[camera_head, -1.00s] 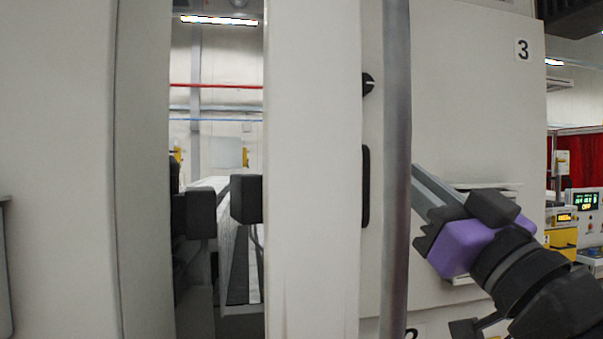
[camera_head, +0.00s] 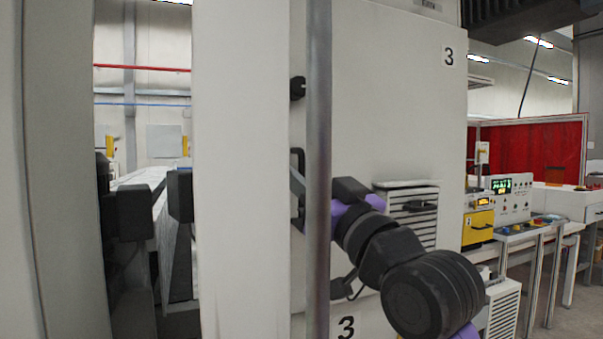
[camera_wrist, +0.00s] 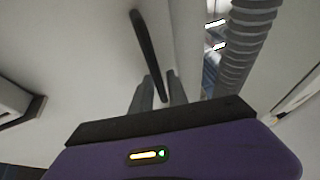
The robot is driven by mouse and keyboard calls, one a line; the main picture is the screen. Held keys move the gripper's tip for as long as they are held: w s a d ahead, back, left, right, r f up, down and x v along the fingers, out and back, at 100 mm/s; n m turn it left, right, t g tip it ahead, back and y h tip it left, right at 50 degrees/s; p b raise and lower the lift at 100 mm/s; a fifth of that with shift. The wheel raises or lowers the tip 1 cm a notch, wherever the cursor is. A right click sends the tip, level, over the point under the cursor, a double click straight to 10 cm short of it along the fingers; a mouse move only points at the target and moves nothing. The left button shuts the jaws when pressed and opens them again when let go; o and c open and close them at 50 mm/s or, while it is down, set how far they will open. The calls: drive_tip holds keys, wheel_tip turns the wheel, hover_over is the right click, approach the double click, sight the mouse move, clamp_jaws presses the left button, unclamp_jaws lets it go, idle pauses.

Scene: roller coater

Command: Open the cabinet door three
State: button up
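Cabinet door three (camera_head: 395,110) is a flat white panel marked with a black 3 at its upper right. It looks closed. Its black bar handle (camera_head: 297,160) is near the left edge, partly hidden by a grey vertical post. In the wrist view the handle (camera_wrist: 146,42) runs down toward the fingers. My gripper (camera_wrist: 160,88) has its two fingers apart, with the handle's lower end between them; I cannot tell if they touch it. In the head view my gripper (camera_head: 298,197) reaches the handle from the right, partly behind the post.
The grey vertical post (camera_head: 318,150) stands in front of the door. A ribbed hose (camera_wrist: 246,45) shows in the wrist view. A control station (camera_head: 505,200) stands right.

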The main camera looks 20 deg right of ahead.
clamp_jaws()
idle(1.4)
